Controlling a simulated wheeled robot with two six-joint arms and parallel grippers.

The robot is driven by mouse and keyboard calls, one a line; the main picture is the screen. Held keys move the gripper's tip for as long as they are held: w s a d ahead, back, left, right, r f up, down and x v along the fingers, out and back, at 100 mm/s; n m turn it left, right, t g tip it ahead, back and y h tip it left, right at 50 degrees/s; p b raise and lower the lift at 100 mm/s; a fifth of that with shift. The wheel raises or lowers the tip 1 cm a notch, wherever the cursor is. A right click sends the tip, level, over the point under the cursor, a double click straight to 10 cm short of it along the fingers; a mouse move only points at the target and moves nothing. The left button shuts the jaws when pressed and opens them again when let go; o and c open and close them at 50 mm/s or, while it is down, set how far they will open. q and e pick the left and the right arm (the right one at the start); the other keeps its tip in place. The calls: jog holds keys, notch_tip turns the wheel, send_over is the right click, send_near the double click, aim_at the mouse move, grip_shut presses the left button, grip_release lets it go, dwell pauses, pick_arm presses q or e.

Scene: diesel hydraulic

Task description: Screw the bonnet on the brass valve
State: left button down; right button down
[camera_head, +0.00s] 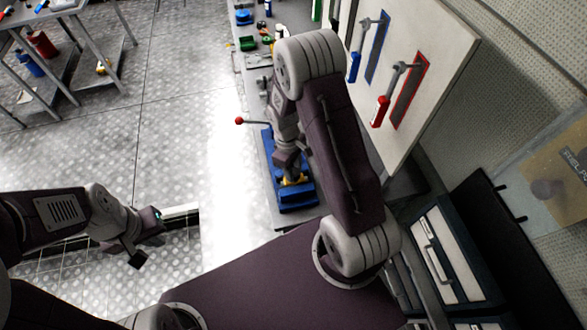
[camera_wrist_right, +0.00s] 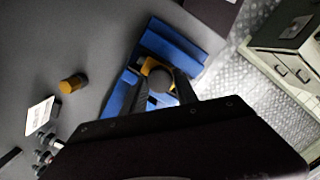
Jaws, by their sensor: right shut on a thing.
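The brass valve (camera_head: 297,179) sits in a blue vise (camera_head: 298,198) on the bench. In the right wrist view the brass (camera_wrist_right: 151,64) shows beneath a dark, round-topped part, which I take for the bonnet (camera_wrist_right: 162,79). My right gripper (camera_wrist_right: 162,84) is shut on this part, one finger on each side, directly over the valve. In the head view the right gripper (camera_head: 289,163) points down at the vise; the fingers hide the joint between bonnet and valve. My left gripper (camera_head: 133,255) is away to the left over the floor, too dark to read its opening.
A short brass cylinder (camera_wrist_right: 72,84) stands on the bench beside the vise, near a white label (camera_wrist_right: 39,114). Tools hang on a panel (camera_head: 432,95) to the right. Small parts lie farther along the bench.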

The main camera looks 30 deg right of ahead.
jog(key=shift+f, duration=0.45)
jog(key=c, duration=0.9)
grip_release()
jog(key=shift+o, duration=0.2)
jog(key=r, duration=0.3)
jog(key=r+b, duration=0.1)
jog(key=r, duration=0.2)
jog(key=w+r+b, duration=0.1)
jog(key=r, duration=0.2)
jog(key=shift+a, duration=0.35)
jog(key=shift+c, duration=0.3)
